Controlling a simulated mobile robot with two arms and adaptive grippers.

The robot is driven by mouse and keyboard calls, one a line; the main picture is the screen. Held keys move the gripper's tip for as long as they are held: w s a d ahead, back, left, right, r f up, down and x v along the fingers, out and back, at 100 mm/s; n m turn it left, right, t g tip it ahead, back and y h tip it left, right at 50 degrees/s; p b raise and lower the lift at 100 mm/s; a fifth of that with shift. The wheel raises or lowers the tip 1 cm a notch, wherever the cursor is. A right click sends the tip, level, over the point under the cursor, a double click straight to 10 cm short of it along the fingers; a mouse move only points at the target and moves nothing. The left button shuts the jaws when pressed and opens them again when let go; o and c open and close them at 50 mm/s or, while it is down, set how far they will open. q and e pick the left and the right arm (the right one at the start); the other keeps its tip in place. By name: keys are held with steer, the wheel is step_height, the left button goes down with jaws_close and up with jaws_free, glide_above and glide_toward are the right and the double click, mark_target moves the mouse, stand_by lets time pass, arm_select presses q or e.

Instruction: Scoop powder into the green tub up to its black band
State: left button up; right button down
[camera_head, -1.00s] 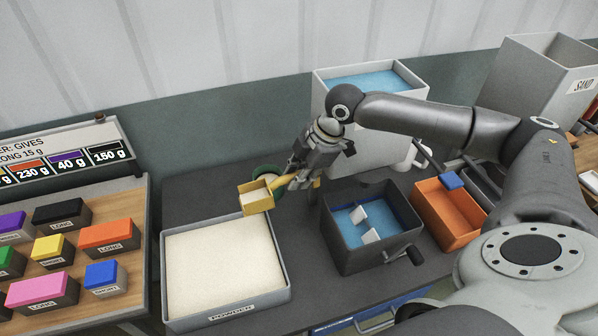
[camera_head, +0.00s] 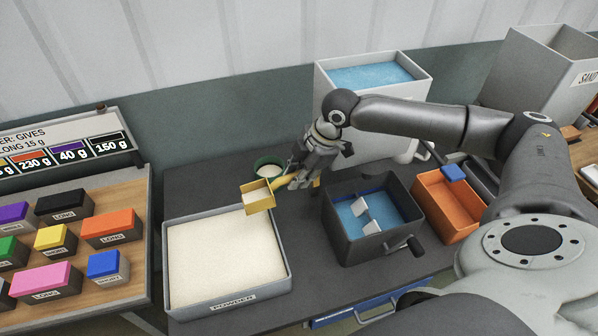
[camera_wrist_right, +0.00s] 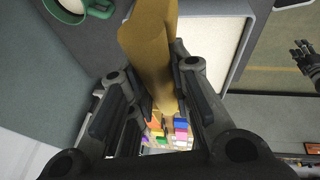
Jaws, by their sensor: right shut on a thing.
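My right gripper (camera_head: 287,182) is shut on the handle of a yellow scoop (camera_head: 244,186). The scoop's square bowl holds pale powder and hangs over the back right corner of the powder tray (camera_head: 288,270), in front of the green tub (camera_head: 256,163). In the right wrist view the scoop's yellow handle (camera_wrist_right: 150,50) stands between the fingers of my right gripper (camera_wrist_right: 150,105). The green tub also shows there at the top left (camera_wrist_right: 88,6), with pale powder inside. Its black band cannot be made out. A small dark fingered shape at that view's right edge may be my left gripper (camera_wrist_right: 304,56).
Right of the tray stand a dark box with blue contents (camera_head: 345,243), an orange bin (camera_head: 438,222) and a white box with blue contents (camera_head: 400,118). Coloured blocks lie on a wooden board (camera_head: 135,190) at left. Dark table shows between tray and dark box.

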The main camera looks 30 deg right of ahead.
mark_target(255, 197)
steer(key=shift+a+f+h+b, duration=0.5)
steer(key=shift+a+f+b, duration=0.25)
steer(key=shift+f+b, duration=4.4)
steer(key=shift+w+a+r+n+g+h+p, duration=0.1)
steer(key=shift+w+a+r+g+h, duration=0.25)
steer(key=shift+a+r+h, duration=0.8)
steer(key=shift+w+a+r+n+g+h+p, duration=0.1)
steer(key=shift+w+a+h, duration=0.45)
steer(key=shift+a, duration=1.3)
steer(key=shift+w+a+r+n+g+h+p, duration=0.1)
steer(key=shift+w+a+r+g+h, duration=0.2)
steer(key=shift+a+r+h, duration=0.85)
steer(key=shift+a+f+y, duration=0.25)
steer(key=shift+a+f, duration=0.2)
steer(key=r+y+p, duration=0.1)
steer(key=y+p, duration=0.1)
steer(key=shift+d+r+p, duration=0.1)
steer(key=shift+r+p, duration=0.05)
steer(key=shift+p, duration=0.2)
steer(key=y, duration=0.1)
steer(key=r+t+y+p, duration=0.1)
steer(key=y, duration=0.1)
steer(key=shift+s+d+r, duration=0.1)
steer(key=shift+d+r, duration=0.05)
steer(key=shift+t+y, duration=0.25)
steer(key=shift+y, duration=0.25)
steer(key=shift+a+r+y, duration=0.2)
steer(key=shift+a+y, duration=0.05)
steer(key=shift+y, duration=0.05)
